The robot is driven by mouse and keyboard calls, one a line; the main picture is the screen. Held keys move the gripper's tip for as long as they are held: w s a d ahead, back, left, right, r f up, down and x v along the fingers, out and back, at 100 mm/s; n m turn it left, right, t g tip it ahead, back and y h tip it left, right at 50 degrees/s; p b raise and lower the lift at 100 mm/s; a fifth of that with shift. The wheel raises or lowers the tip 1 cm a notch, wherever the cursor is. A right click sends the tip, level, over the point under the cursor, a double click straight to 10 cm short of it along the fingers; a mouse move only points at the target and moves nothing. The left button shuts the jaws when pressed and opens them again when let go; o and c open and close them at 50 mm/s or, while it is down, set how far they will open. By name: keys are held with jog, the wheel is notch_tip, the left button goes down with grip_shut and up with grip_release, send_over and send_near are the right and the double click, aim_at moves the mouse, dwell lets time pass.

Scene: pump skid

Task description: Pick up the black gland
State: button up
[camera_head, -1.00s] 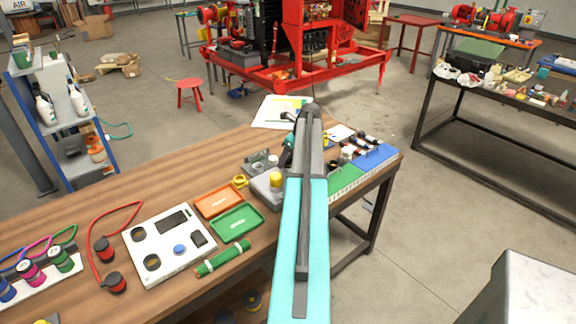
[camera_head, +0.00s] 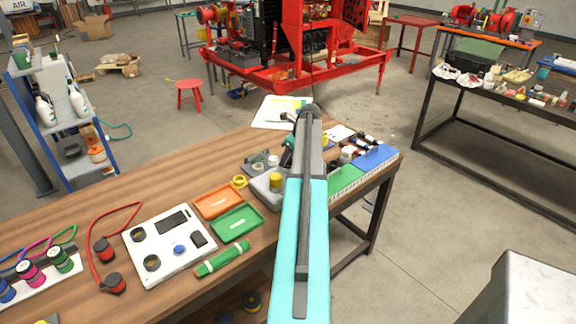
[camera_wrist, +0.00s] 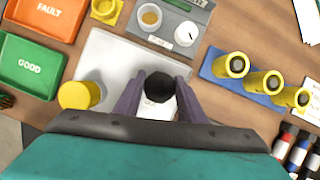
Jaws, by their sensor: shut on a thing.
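My gripper (camera_wrist: 153,98) shows at the bottom of the wrist view, with its two dark fingers shut on the black gland (camera_wrist: 159,84). The gland's dark, faceted top shows between the fingers. A white part sits just below the black top. They are over a pale grey plate (camera_wrist: 108,66); I cannot tell whether the gland still touches it. In the head view my own arm hides the gland and the fingertips.
A yellow cylinder (camera_wrist: 79,95) stands left of the fingers on the plate. A blue rack (camera_wrist: 210,62) with yellow parts is to the right. The orange tray (camera_wrist: 47,15) and green tray (camera_wrist: 30,66) lie left. A grey holder (camera_wrist: 184,20) with cups is behind.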

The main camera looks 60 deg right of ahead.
jog(key=shift+r, duration=0.2)
jog(key=shift+r+b, duration=0.75)
jog(key=shift+r, duration=0.6)
jog(key=shift+s+a+r, duration=0.15)
jog(key=shift+r, duration=0.1)
jog(key=s+a+r+b, duration=0.1)
jog(key=s+a+b, duration=0.3)
jog(key=s+a, duration=0.7)
jog(key=shift+r, duration=0.25)
jog(key=shift+s+d, duration=0.1)
